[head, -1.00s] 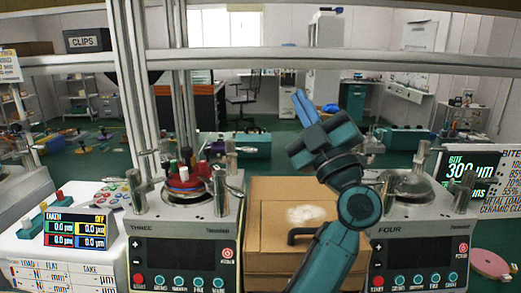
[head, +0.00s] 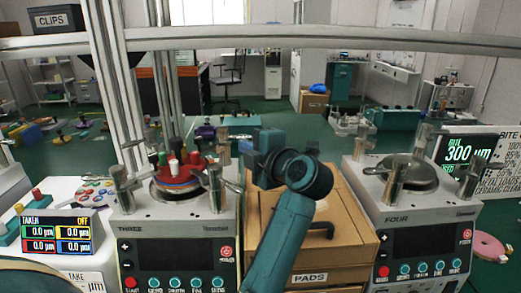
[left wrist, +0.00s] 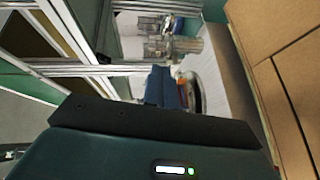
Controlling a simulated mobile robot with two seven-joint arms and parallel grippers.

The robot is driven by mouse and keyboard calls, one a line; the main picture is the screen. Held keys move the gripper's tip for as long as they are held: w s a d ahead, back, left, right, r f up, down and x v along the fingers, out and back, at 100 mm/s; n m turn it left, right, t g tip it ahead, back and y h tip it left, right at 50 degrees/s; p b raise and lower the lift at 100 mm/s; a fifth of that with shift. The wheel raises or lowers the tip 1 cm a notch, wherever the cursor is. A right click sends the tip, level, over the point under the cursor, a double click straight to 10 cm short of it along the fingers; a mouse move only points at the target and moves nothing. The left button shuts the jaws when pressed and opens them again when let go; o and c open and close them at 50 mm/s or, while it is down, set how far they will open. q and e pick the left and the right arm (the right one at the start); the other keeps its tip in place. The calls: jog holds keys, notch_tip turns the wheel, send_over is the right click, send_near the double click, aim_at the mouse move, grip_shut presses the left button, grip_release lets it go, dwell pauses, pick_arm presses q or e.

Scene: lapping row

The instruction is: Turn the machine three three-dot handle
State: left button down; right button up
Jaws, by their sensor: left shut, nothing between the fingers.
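Machine three (head: 180,228) stands left of centre in the head view, with a grey top and a dark front panel. Metal posts with side handles stand around its round plate; a front right one (head: 216,186) and a front left one (head: 118,182) show. Dot marks on them are too small to tell. My left gripper (head: 249,142) is right of the machine's top, with its fingertips hard to make out there. In the left wrist view its blue fingers (left wrist: 165,88) are together and empty, with a silver post and handle (left wrist: 175,46) beyond them.
A cardboard box (head: 335,218) marked PADS stands between machine three and machine four (head: 420,232). It also fills the right of the left wrist view (left wrist: 285,75). A metal frame upright (head: 112,95) rises behind machine three's left side. A readout (head: 55,232) stands at the left.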

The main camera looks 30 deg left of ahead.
aim_at(239, 138)
pick_arm(q)
jog(key=shift+w+a+f+p, duration=0.1)
jog(key=shift+w+a+f, duration=0.1)
jog(key=shift+w+a, duration=0.45)
jog(key=shift+w+a+f+p, duration=0.15)
jog(key=shift+w+a, duration=0.2)
jog(key=shift+w, duration=0.6)
jog(key=shift+w+a+f+p, duration=0.1)
jog(key=shift+w+a+f, duration=0.1)
jog(key=shift+w+a, duration=0.45)
jog(key=shift+w+d, duration=0.15)
pick_arm(e)
jog(key=shift+s, duration=0.1)
jog(key=shift+d, duration=0.15)
